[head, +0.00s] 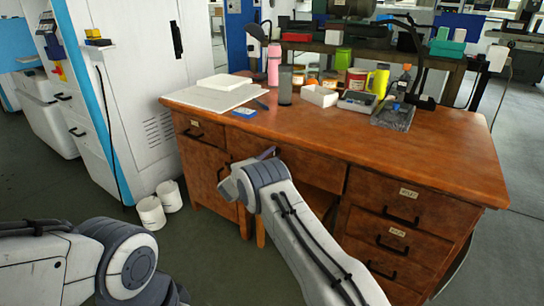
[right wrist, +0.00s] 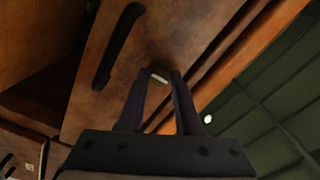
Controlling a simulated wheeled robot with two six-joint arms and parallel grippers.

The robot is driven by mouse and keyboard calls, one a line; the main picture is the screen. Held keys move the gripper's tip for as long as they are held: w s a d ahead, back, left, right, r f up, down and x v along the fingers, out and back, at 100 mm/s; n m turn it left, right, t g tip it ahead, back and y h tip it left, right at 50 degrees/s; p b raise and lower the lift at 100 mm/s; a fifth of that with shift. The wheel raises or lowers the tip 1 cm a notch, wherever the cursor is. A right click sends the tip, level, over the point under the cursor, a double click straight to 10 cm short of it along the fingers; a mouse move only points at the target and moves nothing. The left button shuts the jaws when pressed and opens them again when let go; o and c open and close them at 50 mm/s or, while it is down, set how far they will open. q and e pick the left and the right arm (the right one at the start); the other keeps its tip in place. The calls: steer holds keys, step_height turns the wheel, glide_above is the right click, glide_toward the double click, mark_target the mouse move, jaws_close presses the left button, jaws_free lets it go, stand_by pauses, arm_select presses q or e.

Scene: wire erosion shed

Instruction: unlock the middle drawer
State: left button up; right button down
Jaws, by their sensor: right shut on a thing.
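The wooden desk (head: 330,130) has a wide middle drawer (head: 310,165) under its top, between the left and right drawer stacks. My right gripper (head: 268,152) is at the front of this middle drawer and hides part of it. In the right wrist view, its two dark fingers (right wrist: 160,88) are shut on a small pale thing (right wrist: 160,78), apparently a key, against a wooden drawer front. A black handle (right wrist: 118,45) is beside the fingers. The lock is hidden, so I cannot tell whether the key is in it or turned. My left gripper is out of the picture.
The right stack (head: 395,240) has several drawers with black handles and pale labels. The desktop holds a pink bottle (head: 274,65), a white tray (head: 319,96), a yellow mug (head: 380,80) and other items. White rolls (head: 151,212) stand on the floor at the left.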

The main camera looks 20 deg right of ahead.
steer(key=shift+a, duration=0.1)
steer(key=c, duration=0.6)
jaws_free()
steer(key=p+v, duration=0.2)
steer(key=v, duration=0.8)
steer(key=shift+s, duration=0.2)
steer(key=shift+a, duration=0.15)
